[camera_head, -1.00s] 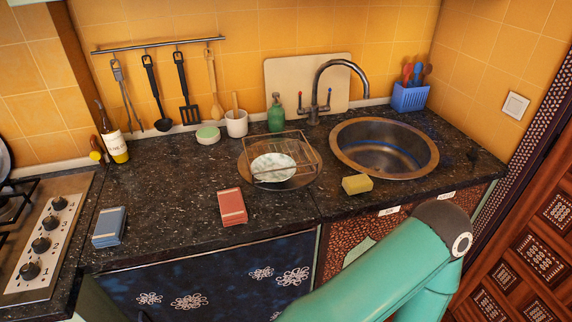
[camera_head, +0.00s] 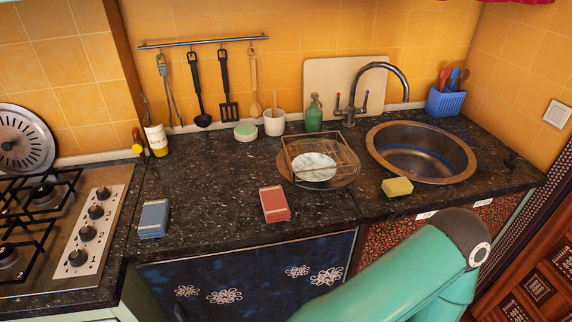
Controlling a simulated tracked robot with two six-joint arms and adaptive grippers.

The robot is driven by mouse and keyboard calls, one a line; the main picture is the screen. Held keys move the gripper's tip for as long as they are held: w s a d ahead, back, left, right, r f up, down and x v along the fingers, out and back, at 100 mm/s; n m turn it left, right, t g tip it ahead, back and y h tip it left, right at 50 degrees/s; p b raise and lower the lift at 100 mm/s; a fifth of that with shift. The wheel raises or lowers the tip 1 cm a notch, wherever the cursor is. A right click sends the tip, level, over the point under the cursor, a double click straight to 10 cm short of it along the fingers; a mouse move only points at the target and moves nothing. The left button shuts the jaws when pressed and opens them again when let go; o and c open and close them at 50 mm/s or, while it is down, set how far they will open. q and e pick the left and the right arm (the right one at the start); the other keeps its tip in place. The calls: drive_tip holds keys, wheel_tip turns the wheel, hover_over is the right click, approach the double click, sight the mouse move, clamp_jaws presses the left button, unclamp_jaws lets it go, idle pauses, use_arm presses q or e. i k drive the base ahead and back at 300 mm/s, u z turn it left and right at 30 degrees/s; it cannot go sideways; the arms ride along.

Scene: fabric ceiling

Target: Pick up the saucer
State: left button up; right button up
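The saucer (camera_head: 313,167) is a pale, patterned round dish. It lies in a wire dish rack (camera_head: 338,153), which stands on a round brown tray (camera_head: 347,182) on the dark counter, left of the sink. Thin rack wires cross in front of part of the saucer. A teal arm link of mine reaches in from the bottom right, below the counter's front edge. Neither of my grippers shows in the head view, so I cannot see what they hold.
A yellow sponge (camera_head: 397,187) lies right of the rack. A red box (camera_head: 274,204) and a blue box (camera_head: 153,219) lie on the counter's front. A green bottle (camera_head: 314,115) and white cup (camera_head: 274,123) stand behind. The sink (camera_head: 421,153) is right, the stove (camera_head: 62,228) left.

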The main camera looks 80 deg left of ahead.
sight(310, 160)
drive_tip(key=u, duration=0.15)
drive_tip(key=k, duration=0.95)
drive_tip(key=u, duration=0.9)
drive_tip(key=i, duration=0.95)
drive_tip(key=u, duration=0.05)
